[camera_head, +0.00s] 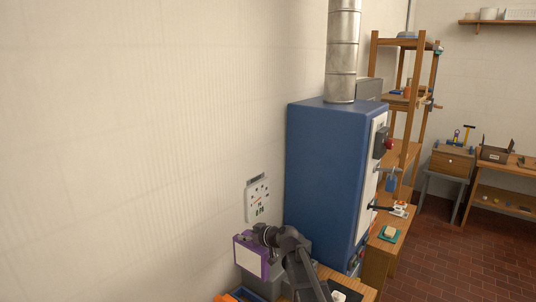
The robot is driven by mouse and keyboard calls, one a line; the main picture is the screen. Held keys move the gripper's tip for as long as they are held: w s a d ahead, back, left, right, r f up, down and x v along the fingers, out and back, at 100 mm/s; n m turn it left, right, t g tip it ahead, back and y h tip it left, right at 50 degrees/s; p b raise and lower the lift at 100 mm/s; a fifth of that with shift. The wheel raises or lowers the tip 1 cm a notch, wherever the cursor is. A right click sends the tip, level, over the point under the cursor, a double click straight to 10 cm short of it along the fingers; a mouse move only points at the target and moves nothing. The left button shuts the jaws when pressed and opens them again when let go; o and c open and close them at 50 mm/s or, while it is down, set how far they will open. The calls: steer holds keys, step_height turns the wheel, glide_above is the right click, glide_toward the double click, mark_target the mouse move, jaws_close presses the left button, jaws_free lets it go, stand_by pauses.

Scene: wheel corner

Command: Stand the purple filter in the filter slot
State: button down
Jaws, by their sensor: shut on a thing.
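The purple filter (239,245), a flat purple frame with a pale panel, is upright and slightly tilted at the lower middle, near the wall. My gripper (262,238) is shut on its upper right edge; my dark arm comes up from the bottom and hides part of the filter's right side. A grey box (262,288) shows below and behind the filter. I cannot make out the filter slot, nor tell whether the filter touches the box.
A tall blue cabinet (322,170) with a metal duct (343,50) stands right of my arm. A white panel with tools or marks (258,201) hangs on the wall behind the gripper. A wooden bench (376,268) and shelf (375,70) lie right. Brick floor (445,260) is clear at lower right.

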mark_target(247, 258)
steer(key=shift+r+p, duration=1.15)
steer(key=shift+r, duration=0.35)
step_height(247, 258, down, 14)
steer(key=b, duration=1.4)
steer(key=shift+f, duration=0.2)
steer(key=shift+r, duration=0.2)
step_height(247, 258, up, 14)
steer(key=p, duration=1.3)
steer(key=shift+f+p, duration=0.15)
steer(key=shift+p, duration=0.25)
